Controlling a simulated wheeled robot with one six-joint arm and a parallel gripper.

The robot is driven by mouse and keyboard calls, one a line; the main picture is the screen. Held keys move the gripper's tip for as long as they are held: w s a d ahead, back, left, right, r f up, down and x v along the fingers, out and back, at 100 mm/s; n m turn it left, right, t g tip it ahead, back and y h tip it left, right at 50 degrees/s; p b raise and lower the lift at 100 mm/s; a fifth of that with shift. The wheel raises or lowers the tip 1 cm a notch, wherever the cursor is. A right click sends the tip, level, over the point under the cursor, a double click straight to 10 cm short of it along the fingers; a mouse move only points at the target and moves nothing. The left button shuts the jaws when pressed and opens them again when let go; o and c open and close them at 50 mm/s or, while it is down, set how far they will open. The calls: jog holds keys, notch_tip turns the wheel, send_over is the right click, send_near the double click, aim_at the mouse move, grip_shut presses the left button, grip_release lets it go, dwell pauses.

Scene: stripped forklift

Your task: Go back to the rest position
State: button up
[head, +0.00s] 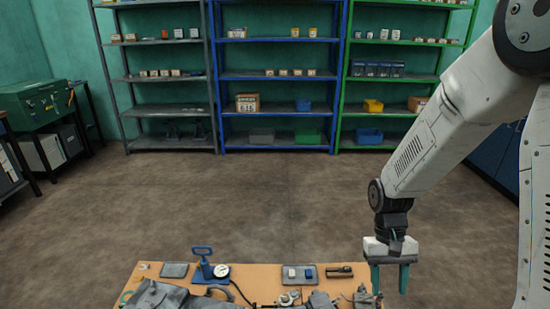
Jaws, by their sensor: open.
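My gripper (389,280) hangs at the lower right of the head view, pointing down at the end of my white arm. Its two greenish fingers are apart and nothing shows between them. It is at the right edge of the wooden table (262,272), and one finger overlaps the table's corner in the picture. How high it is above the table I cannot tell.
On the table are a blue pump with a gauge (208,266), a grey tray (299,273) with small blocks, a dark cylindrical tool (339,271) and grey metal parts (165,296). Shelves (277,75) line the back wall. A green cabinet (40,103) stands left. The middle floor is clear.

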jog(key=s+r+t, duration=0.3)
jog(key=s+r, duration=0.5)
jog(key=r, duration=0.3)
jog(key=s+r+t, duration=0.3)
jog(key=s+r, duration=0.5)
jog(key=r, duration=0.4)
jog(key=shift+d+n, duration=0.15)
jog(key=shift+n, duration=0.25)
jog(key=shift+r, duration=0.1)
